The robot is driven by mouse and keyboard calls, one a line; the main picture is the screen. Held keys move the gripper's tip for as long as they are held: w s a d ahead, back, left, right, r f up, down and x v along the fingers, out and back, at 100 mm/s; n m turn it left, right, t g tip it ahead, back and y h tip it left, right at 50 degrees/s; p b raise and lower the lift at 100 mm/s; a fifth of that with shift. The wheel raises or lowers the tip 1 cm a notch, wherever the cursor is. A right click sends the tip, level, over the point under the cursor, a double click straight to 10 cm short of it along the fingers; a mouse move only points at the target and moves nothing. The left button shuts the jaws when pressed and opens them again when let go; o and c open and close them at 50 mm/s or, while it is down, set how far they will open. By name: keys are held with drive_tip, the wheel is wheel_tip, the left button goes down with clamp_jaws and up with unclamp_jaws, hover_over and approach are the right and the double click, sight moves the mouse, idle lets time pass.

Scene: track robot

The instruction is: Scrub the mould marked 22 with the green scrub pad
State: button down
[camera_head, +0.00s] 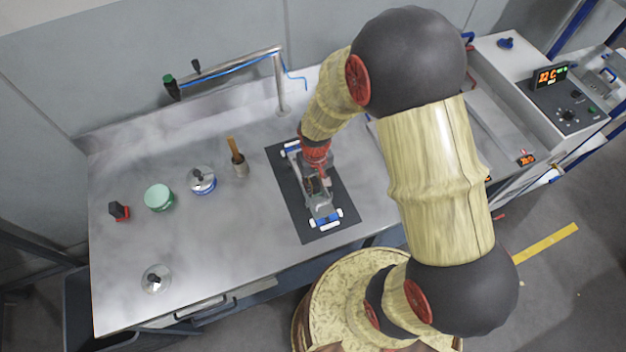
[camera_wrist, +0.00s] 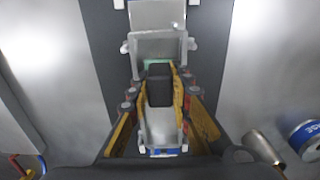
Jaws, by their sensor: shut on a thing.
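A grey metal mould (camera_head: 320,208) with blue and white ends lies on a dark mat (camera_head: 288,185) on the steel bench. Its number cannot be read. In the wrist view, the mould (camera_wrist: 158,42) runs lengthwise below my gripper. My gripper (camera_head: 318,186) is over the middle of the mould, its fingers (camera_wrist: 160,88) shut on a black handle (camera_wrist: 160,85). A thin green edge shows just beyond the handle, which looks like the green scrub pad (camera_wrist: 152,62). The pad is mostly hidden, and I cannot tell whether it touches the mould.
Left of the mat stand a cup with a wooden-handled tool (camera_head: 240,166), a blue-banded tin (camera_head: 203,181), a green-topped tub (camera_head: 159,197) and a red-and-black block (camera_head: 119,211). A clear lid (camera_head: 156,279) lies near the front. A tap (camera_head: 280,90) rises behind.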

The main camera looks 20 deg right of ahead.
drive_tip(key=shift+s, duration=0.1)
drive_tip(key=shift+s+f, duration=0.1)
drive_tip(key=shift+s, duration=1.05)
drive_tip(key=shift+w, duration=1.3)
drive_tip(key=shift+w, duration=1.25)
drive_tip(key=shift+w, duration=0.1)
